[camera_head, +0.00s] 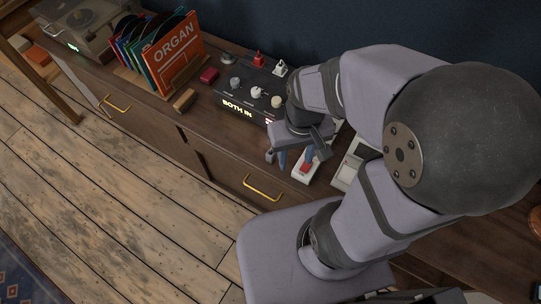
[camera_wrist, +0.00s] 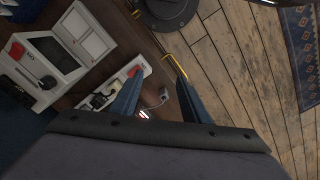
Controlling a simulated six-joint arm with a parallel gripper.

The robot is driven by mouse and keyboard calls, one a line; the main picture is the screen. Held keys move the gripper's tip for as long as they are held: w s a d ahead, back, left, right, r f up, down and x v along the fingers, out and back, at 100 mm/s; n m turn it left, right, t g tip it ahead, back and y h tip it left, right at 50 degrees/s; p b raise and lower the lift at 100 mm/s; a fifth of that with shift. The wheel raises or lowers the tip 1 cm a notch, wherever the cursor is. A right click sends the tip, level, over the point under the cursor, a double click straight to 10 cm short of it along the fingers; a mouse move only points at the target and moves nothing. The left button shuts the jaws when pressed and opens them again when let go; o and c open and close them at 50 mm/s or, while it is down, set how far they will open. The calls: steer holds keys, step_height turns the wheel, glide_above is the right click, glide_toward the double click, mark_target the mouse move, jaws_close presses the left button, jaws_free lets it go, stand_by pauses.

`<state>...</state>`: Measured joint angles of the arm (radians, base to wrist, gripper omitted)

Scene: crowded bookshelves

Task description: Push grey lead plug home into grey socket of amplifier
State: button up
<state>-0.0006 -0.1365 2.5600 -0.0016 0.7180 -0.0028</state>
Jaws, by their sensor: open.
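The amplifier (camera_head: 234,101) is a dark box with several knobs on top and a lit front display that reads "BOTH IN". A pale grey-white plug (camera_head: 280,68) stands at its back right corner, beside a red plug (camera_head: 259,60). The grey socket is hidden under the pale plug, and any remaining gap is too small to tell. My gripper (camera_head: 296,160) is open, in front and to the right of the amplifier, apart from the plugs. In the wrist view its two blue fingers (camera_wrist: 160,78) are spread with nothing held between them.
A white strip with a red part (camera_head: 300,175) lies by my gripper. The cabinet's front edge drops to the floor.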

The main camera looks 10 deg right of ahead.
step_height(320, 180, down, 7)
steer(key=s+g+b, duration=0.2)
steer(key=b, duration=0.1)
steer(key=n+t+b, duration=0.2)
steer(key=n, duration=0.4)
glide_above(271, 153)
step_height(271, 153, down, 4)
steer(key=shift+s+d+f, duration=0.1)
steer(key=shift+d+f, duration=0.05)
steer(key=shift+w+n, duration=0.3)
steer(key=shift+n, duration=0.8)
steer(key=shift+f+p, duration=0.45)
steer(key=shift+f, duration=3.2)
steer(key=shift+c, duration=0.7)
jaws_close()
